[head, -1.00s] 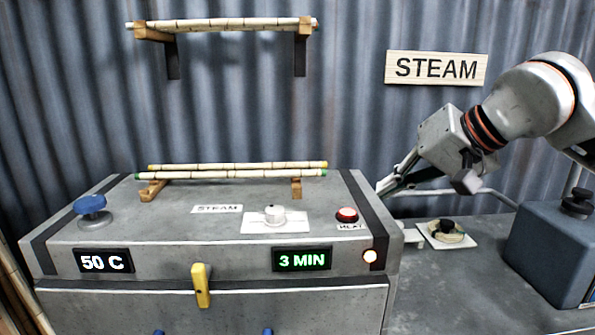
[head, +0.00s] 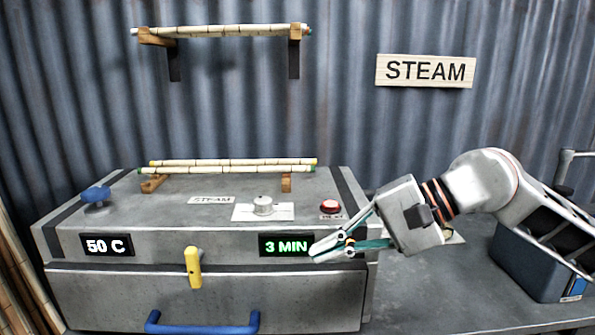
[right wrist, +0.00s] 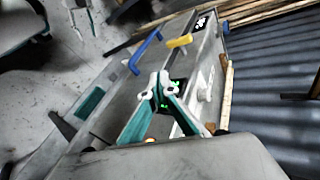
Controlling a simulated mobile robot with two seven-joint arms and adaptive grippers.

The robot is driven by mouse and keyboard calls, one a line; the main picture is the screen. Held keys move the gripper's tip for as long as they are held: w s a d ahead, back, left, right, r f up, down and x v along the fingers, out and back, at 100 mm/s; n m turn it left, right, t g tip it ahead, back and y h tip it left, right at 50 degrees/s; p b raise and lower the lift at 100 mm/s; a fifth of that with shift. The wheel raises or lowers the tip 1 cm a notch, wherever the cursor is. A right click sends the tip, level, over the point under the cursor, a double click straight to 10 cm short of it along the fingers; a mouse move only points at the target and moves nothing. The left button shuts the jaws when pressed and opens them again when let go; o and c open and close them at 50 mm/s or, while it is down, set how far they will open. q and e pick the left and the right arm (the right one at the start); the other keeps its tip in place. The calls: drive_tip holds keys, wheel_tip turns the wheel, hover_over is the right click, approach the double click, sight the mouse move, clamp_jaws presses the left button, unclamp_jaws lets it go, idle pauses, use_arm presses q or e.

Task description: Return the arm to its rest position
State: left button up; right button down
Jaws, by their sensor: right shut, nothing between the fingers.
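My right gripper (head: 318,252) reaches in from the right, in front of the steam box's (head: 70,285) front panel. Its teal-padded fingers are shut and empty, with the tips overlapping the right edge of the green "3 MIN" display (head: 284,245). Contact with the panel cannot be told. In the right wrist view the closed fingertips (right wrist: 152,88) stand before the box front, and an orange glow shows beneath them. My left gripper is not seen in the head view.
The box carries a red button (head: 330,206), a white knob (head: 263,205), a blue knob (head: 96,196), a yellow lever (head: 193,266) and a blue handle (head: 203,328). Bamboo-like poles (head: 240,169) rest on top. A blue-grey case (head: 530,265) stands right. Grey bench (head: 430,295) lies open between.

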drive_tip(key=s+a+m+g+y, duration=0.2)
drive_tip(key=s+a+m+y, duration=0.2)
drive_tip(key=a+m+y, duration=0.55)
drive_tip(key=w+d+f+n+t+h, duration=0.2)
drive_tip(key=d+f+n+t, duration=0.3)
drive_tip(key=n, duration=0.6)
drive_tip(key=w+d+f+n+t+h, duration=0.3)
drive_tip(key=f+n, duration=0.5)
drive_tip(key=n, duration=0.4)
drive_tip(key=w+d+f+n+t+h, duration=0.2)
drive_tip(key=d+f+n+t+h, duration=0.2)
drive_tip(key=n+t, duration=0.5)
drive_tip(key=shift+w+d+f+n, duration=0.2)
drive_tip(key=shift+d+f+n, duration=1.3)
drive_tip(key=shift+n, duration=0.25)
drive_tip(key=s+d+f+m+g+h, duration=0.2)
drive_tip(key=s+f+m, duration=0.3)
drive_tip(key=f, duration=0.5)
drive_tip(key=s+d+f+m+g+h, duration=0.2)
drive_tip(key=s+d+f+m+h, duration=0.2)
drive_tip(key=f, duration=0.6)
drive_tip(key=s+d+f+m+g+h, duration=0.2)
drive_tip(key=s+d+f+m+h, duration=0.1)
drive_tip(key=s+f+m, duration=0.4)
wheel_tip(320, 180, down, 3)
drive_tip(key=shift+s+d+f+m, duration=0.1)
drive_tip(key=shift+s+d+m, duration=0.35)
drive_tip(key=shift+s, duration=0.55)
